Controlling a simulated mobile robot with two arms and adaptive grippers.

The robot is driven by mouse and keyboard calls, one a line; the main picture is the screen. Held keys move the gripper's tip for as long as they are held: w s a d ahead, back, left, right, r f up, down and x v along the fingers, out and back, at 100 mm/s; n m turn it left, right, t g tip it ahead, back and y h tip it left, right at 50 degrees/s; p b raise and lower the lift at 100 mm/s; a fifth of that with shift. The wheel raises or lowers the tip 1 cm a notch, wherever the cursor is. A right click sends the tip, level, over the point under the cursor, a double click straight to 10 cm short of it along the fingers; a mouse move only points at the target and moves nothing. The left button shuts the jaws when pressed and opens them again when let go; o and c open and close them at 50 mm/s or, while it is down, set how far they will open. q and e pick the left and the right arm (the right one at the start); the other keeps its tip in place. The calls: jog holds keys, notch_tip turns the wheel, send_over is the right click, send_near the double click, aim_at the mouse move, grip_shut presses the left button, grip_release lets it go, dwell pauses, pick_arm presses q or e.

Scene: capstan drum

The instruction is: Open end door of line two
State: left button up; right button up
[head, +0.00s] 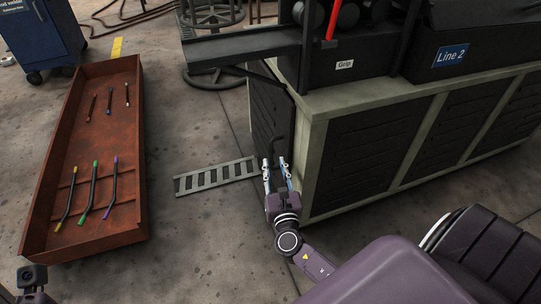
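The Line 2 machine stands at the right, marked by a blue "Line 2" sign (450,55). Its end door (266,108) is a dark panel on the left end of the pale-framed base and looks closed. A dark bent handle (271,146) shows low on that end. My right gripper (275,164) is in front of the handle's lower part, its two fingers apart on either side of it in the picture. I cannot tell whether they touch it. A dark part at the lower left edge (32,279) seems to belong to my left arm; its fingers do not show clearly.
A rusty tray (138,190) with several coloured-tip rods lies at the left. A slotted grey floor strip (215,176) lies left of my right gripper. A wire reel stand (213,75) and a blue cabinet (45,35) are behind. Floor between tray and machine is mostly clear.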

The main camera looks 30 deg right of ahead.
aim_at(272, 154)
jog(key=b+x, duration=0.1)
jog(key=x, duration=0.5)
jog(key=shift+w+d, duration=0.15)
jog(key=shift+w, duration=0.15)
grip_shut()
